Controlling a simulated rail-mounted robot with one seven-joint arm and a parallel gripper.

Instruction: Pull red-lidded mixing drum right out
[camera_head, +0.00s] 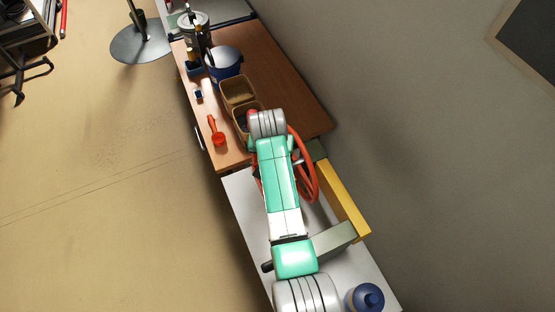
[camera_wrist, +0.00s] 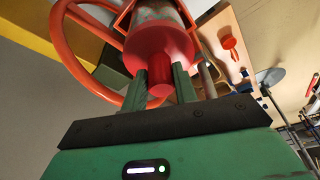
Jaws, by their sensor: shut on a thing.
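The red-lidded mixing drum (camera_wrist: 157,14) shows in the wrist view, a pale grey-green cylinder with a red lid (camera_wrist: 150,50) facing me. A red knob (camera_wrist: 160,88) sticks out from the lid. My gripper (camera_wrist: 161,80) is shut on this knob, one green finger on each side. An orange-red square frame and a round orange hoop (camera_wrist: 66,45) surround the drum; the hoop also shows in the head view (camera_head: 314,180). How far the drum sits inside the frame I cannot tell. In the head view my arm hides the drum and gripper.
A wooden table (camera_head: 300,100) holds tan bins (camera_head: 238,92), a blue tub (camera_head: 224,65) and a red scoop (camera_head: 216,131). A yellow beam (camera_head: 343,198) and grey post stand beside the hoop, near the wall. A blue-capped container (camera_head: 366,298) is at bottom right. Open floor lies left.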

